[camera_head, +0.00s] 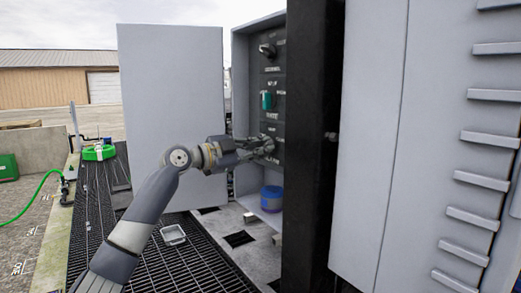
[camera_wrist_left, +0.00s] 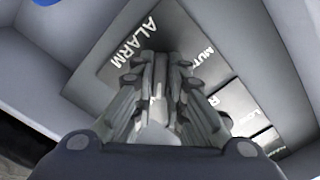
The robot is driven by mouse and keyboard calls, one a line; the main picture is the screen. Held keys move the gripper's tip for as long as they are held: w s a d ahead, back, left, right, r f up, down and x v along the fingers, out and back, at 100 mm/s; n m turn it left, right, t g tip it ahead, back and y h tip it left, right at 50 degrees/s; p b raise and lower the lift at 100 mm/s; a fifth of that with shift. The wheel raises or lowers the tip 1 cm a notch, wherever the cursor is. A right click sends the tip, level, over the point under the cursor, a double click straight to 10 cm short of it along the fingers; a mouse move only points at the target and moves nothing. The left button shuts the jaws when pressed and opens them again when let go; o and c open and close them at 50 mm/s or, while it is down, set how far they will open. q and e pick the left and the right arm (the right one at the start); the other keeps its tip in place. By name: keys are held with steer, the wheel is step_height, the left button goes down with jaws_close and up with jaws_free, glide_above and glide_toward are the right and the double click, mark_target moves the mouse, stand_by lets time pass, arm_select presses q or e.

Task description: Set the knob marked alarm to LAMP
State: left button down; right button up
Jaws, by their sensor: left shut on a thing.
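The black control panel (camera_head: 281,120) is inside the open grey cabinet. In the left wrist view a plate with the word ALARM (camera_wrist_left: 133,40) lies under my fingers, with part of a word starting MUT (camera_wrist_left: 203,50) to the right. My left gripper (camera_head: 268,146) is at the lowest knob position of the panel. In the wrist view its fingers (camera_wrist_left: 160,68) are shut on the alarm knob, which they hide almost wholly. I cannot read the knob's pointer or see the word LAMP. My right gripper is not in view.
Above are a black knob (camera_head: 267,50) and a teal knob (camera_head: 266,101). The open cabinet door (camera_head: 172,90) stands left, behind my arm. A black post (camera_head: 312,150) stands close on the right. A blue tub (camera_head: 271,198) sits at the cabinet's bottom. A small tray (camera_head: 173,235) lies on the grating.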

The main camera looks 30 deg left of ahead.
arm_select(q)
steer(key=n, duration=0.9)
steer(key=shift+n, duration=0.4)
stand_by(0.4)
steer(key=c, duration=1.6)
jaws_free()
steer(key=shift+s, duration=0.1)
steer(key=shift+s+a, duration=0.1)
steer(key=v, duration=1.1)
steer(key=shift+s+a, duration=0.15)
steer(key=shift+s, duration=0.2)
